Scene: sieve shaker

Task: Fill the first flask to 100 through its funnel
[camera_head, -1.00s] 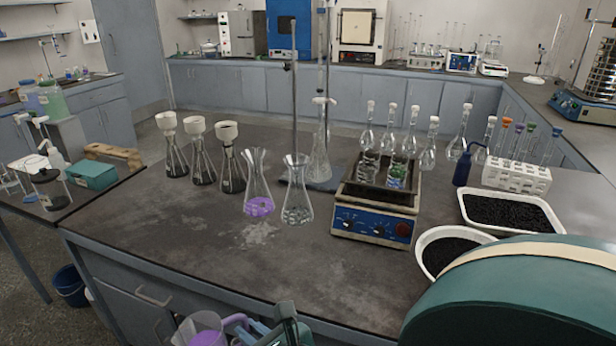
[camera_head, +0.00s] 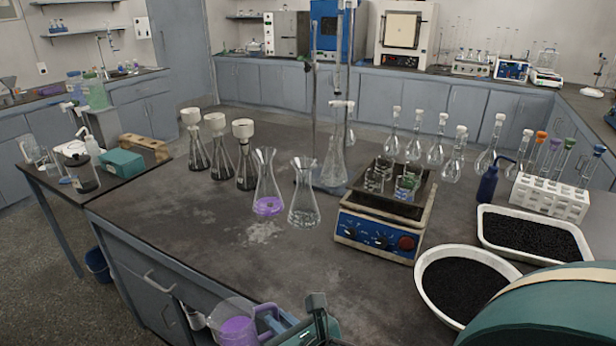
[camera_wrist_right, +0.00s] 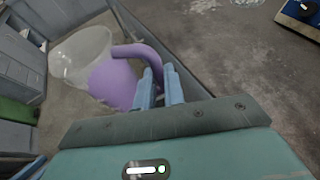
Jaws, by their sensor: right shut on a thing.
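A clear jug (camera_head: 235,325) with purple liquid is at the bottom of the head view, in front of the bench edge. It also shows in the right wrist view (camera_wrist_right: 85,60). My right gripper (camera_wrist_right: 160,80) is shut on the jug's purple handle (camera_wrist_right: 140,58). Two clear conical flasks with flared glass tops, which look like funnels, stand on the bench. The left flask (camera_head: 268,196) has purple liquid at its bottom; the right flask (camera_head: 304,204) looks clear. Graduation marks are too small to read. My left gripper is out of view.
Several dark-bottomed flasks with white funnels (camera_head: 243,130) stand behind to the left. A hotplate (camera_head: 375,235) stands right of the clear flasks. A white bowl (camera_head: 425,290) and tray (camera_head: 485,230) hold black grains. The bench's front left is clear.

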